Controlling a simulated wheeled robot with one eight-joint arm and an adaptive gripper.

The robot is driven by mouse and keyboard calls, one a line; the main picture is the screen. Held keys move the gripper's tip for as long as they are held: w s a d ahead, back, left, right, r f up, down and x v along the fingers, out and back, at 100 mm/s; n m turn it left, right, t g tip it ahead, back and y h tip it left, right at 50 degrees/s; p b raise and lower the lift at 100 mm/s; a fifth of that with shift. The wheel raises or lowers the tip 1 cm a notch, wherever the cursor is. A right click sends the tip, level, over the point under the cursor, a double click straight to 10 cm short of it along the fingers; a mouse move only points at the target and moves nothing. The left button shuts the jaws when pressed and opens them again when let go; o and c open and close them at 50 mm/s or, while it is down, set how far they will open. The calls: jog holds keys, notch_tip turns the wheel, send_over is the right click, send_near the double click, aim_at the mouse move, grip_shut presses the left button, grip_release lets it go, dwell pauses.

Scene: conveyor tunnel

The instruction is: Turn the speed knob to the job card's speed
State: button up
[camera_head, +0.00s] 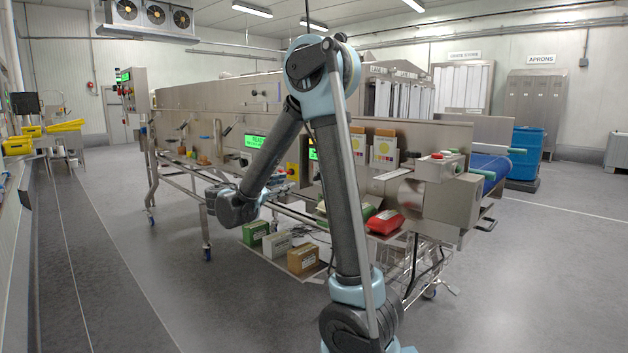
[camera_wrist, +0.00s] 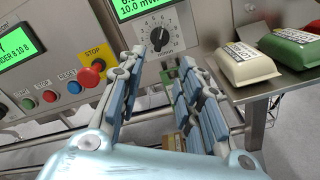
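The speed knob (camera_wrist: 159,38) is a dark round knob on a grey panel with a numbered dial, at top centre in the wrist view. I cannot tell which mark it points to. A green display (camera_wrist: 136,6) above it reads about 10.0, partly cut off. My gripper (camera_wrist: 160,66) is open, its fingers apart and empty, with the tips below the knob in the picture. Contact with the knob is not visible. In the head view my arm hides the knob.
A red stop button (camera_wrist: 90,76), a blue reset button (camera_wrist: 74,87) and another green display (camera_wrist: 16,48) are left of the fingers. A white pack (camera_wrist: 238,62) and a green pack (camera_wrist: 290,45) lie on a shelf (camera_wrist: 262,88) at the right.

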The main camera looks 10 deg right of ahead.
jog(key=x, duration=1.6)
jog(key=shift+w+d, duration=0.1)
jog(key=shift+d, duration=0.05)
grip_shut()
